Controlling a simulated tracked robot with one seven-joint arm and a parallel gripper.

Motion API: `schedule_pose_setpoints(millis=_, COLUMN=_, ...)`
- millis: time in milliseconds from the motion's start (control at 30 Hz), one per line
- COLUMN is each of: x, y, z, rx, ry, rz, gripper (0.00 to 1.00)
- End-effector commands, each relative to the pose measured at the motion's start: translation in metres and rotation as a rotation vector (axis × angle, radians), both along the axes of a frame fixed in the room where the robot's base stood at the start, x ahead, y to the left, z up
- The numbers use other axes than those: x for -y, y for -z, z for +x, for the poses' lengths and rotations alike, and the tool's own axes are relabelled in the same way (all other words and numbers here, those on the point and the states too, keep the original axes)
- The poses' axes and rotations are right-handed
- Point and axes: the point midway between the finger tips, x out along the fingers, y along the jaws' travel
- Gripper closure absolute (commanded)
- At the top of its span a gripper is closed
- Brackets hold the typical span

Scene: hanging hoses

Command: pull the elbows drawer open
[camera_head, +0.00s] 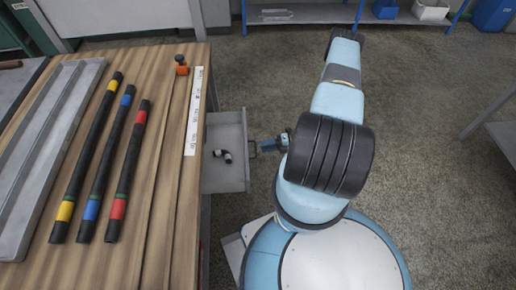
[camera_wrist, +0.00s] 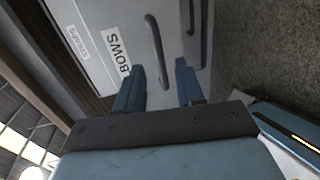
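The elbows drawer (camera_head: 236,182) is a grey drawer standing out from the bench's right side, with dark elbow fittings (camera_head: 223,155) inside. Its front carries a partly hidden label (camera_wrist: 117,57) reading "BOWS" in the wrist view. A dark bar handle (camera_wrist: 157,48) is on the front; it also shows in the head view (camera_head: 252,148). My gripper (camera_wrist: 160,75) is open, its two fingers apart on either side of the handle in the picture. In the head view my gripper (camera_head: 270,146) is just right of the handle. Contact cannot be told.
The wooden bench (camera_head: 155,130) bears several banded hoses, including one with red bands (camera_head: 128,165), a grey tray (camera_head: 40,150) and an orange-and-black item (camera_head: 181,66). A "STRAPS" label (camera_wrist: 78,41) is beside the elbows label. Floor (camera_head: 430,140) is clear on the right.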

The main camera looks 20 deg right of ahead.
Motion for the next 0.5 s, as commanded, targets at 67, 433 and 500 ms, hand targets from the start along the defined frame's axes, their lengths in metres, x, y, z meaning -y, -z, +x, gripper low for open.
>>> schedule_pose_setpoints(millis=67, x=0.017, y=-0.003, z=-0.005, rx=0.001, ry=0.003, rz=-0.002, gripper=0.62)
schedule_pose_setpoints(millis=433, x=0.073, y=-0.016, z=-0.024, rx=0.002, ry=0.001, rz=-0.002, gripper=0.62)
schedule_pose_setpoints(millis=500, x=0.078, y=-0.017, z=-0.026, rx=0.001, ry=0.001, rz=-0.001, gripper=0.62)
